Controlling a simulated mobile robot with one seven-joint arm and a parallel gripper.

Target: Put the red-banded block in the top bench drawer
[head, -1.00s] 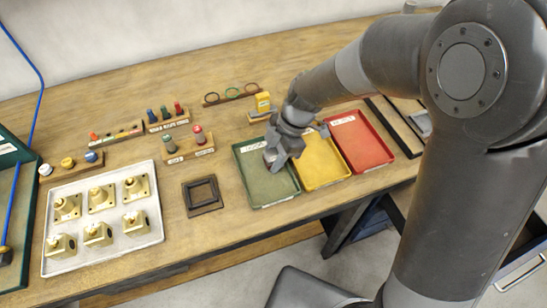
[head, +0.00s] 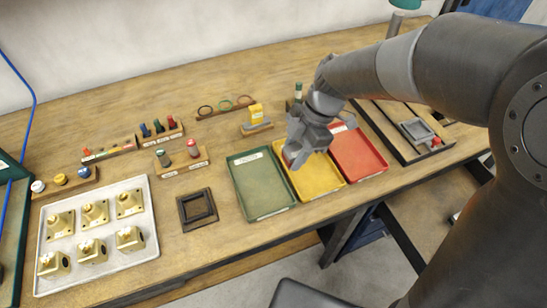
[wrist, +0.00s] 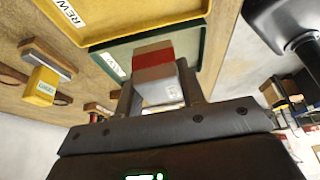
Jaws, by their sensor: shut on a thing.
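The red-banded block (wrist: 156,76) is grey with a red band near its far end. In the wrist view it sits between the two fingers of my gripper (wrist: 158,92), which is shut on it. In the head view my gripper (head: 294,156) hangs over the left part of the yellow tray (head: 321,186), and the block is mostly hidden by the fingers. The top bench drawer cannot be clearly made out; my arm covers much of the right side, and only a bit of blue cabinet (head: 372,231) shows under the bench.
A green tray (head: 262,185) lies left of the yellow one and a red tray (head: 362,157) right of it. A black frame (head: 197,208), a white tray of brass parts (head: 143,246) and small racks stand farther left. A dark-edged board (head: 402,146) lies to the right.

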